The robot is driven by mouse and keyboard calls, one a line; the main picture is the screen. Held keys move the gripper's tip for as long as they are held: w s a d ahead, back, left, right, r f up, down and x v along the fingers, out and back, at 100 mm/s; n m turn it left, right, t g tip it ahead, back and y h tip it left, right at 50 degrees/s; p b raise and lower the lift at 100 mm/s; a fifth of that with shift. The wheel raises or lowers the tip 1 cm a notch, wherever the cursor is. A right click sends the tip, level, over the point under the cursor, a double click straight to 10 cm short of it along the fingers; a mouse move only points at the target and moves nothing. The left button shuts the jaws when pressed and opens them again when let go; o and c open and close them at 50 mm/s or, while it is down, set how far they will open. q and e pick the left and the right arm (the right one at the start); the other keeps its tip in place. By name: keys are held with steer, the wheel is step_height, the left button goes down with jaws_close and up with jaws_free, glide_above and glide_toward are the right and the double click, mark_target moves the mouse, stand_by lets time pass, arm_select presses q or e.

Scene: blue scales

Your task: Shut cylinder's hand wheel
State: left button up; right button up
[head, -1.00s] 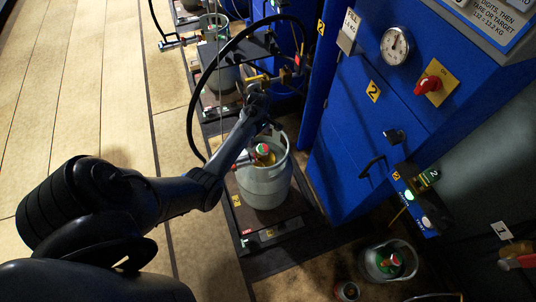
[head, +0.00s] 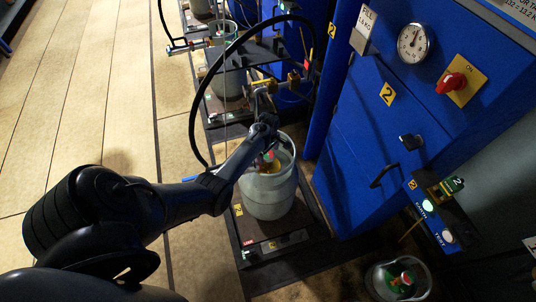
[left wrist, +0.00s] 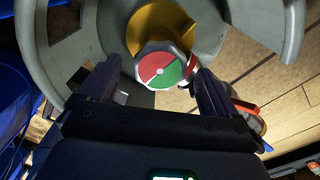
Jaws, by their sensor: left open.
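The grey gas cylinder (head: 268,192) stands upright on the scale platform (head: 297,226) marked 2. Its hand wheel (left wrist: 163,68), with a red and green top, sits inside the cylinder's collar (left wrist: 45,50) above a brass valve body (left wrist: 158,28). In the head view the wheel (head: 268,157) is partly hidden by my left arm. My left gripper (left wrist: 158,82) is open, with one finger on each side of the wheel's near part. I cannot tell whether the fingers touch it. My right gripper is out of view.
A blue cabinet (head: 375,130) with a dial (head: 413,42) and a red knob (head: 452,83) stands right of the cylinder. A black hose (head: 196,105) loops over the cylinder. Another cylinder (head: 402,281) stands at the lower right. The wooden floor at left is clear.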

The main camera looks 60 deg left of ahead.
arm_select(q)
steer(key=shift+f, duration=0.25)
steer(key=shift+c, duration=0.3)
steer(key=c, duration=1)
